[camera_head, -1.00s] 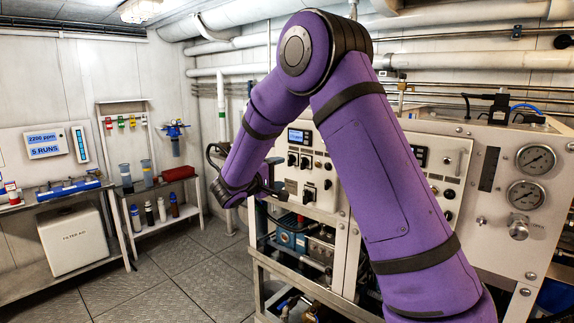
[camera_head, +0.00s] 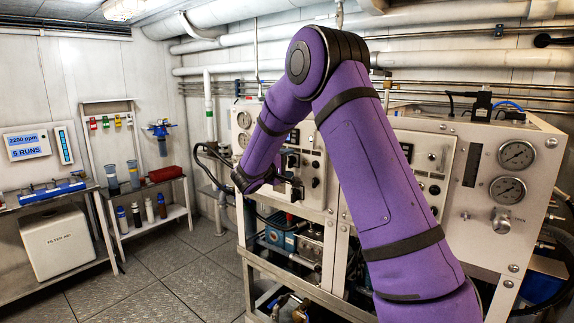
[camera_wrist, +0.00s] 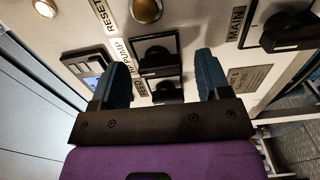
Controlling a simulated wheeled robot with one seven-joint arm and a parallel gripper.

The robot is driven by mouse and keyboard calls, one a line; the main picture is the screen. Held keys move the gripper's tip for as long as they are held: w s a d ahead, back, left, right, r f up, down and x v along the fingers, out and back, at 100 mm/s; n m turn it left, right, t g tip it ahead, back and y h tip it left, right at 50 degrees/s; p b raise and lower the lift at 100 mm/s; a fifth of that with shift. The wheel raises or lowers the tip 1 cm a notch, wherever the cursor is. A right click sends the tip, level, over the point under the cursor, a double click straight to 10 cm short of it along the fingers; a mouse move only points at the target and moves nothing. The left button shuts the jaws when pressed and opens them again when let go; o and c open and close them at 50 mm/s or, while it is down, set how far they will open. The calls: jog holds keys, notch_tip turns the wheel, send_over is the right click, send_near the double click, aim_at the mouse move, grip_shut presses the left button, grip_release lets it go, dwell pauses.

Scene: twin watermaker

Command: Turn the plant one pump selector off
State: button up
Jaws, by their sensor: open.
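My gripper (camera_wrist: 162,60) is open in the wrist view, its two blue fingers spread in front of the pale control panel (camera_wrist: 205,35). A black selector (camera_wrist: 155,52) sits between the fingers, by a label that reads "PUMP". A second dark selector (camera_wrist: 168,90) shows nearer the palm, partly hidden by it. I cannot tell whether the fingers touch either one, or which way the selectors point. Another black selector (camera_wrist: 290,32), labelled "MAIN", is to the right of the fingers. In the head view my gripper (camera_head: 288,187) is at the panel (camera_head: 308,158), partly hidden by my arm.
A round brass-coloured button (camera_wrist: 146,10) and a small display (camera_wrist: 88,62) are close to the fingers. Pressure gauges (camera_head: 517,155) are on the right cabinet. Pumps and pipes (camera_head: 285,235) fill the frame below the panel. The floor (camera_head: 175,270) to the left is clear.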

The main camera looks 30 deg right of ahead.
jog(key=shift+c, duration=0.4)
jog(key=c, duration=0.8)
jog(key=shift+c, duration=0.2)
jog(key=shift+n, duration=0.3)
jog(key=n, duration=0.5)
jog(key=shift+n, duration=0.3)
jog(key=n, duration=0.5)
jog(key=shift+s+n, duration=0.1)
jog(key=shift+n, duration=0.3)
jog(key=o, duration=0.9)
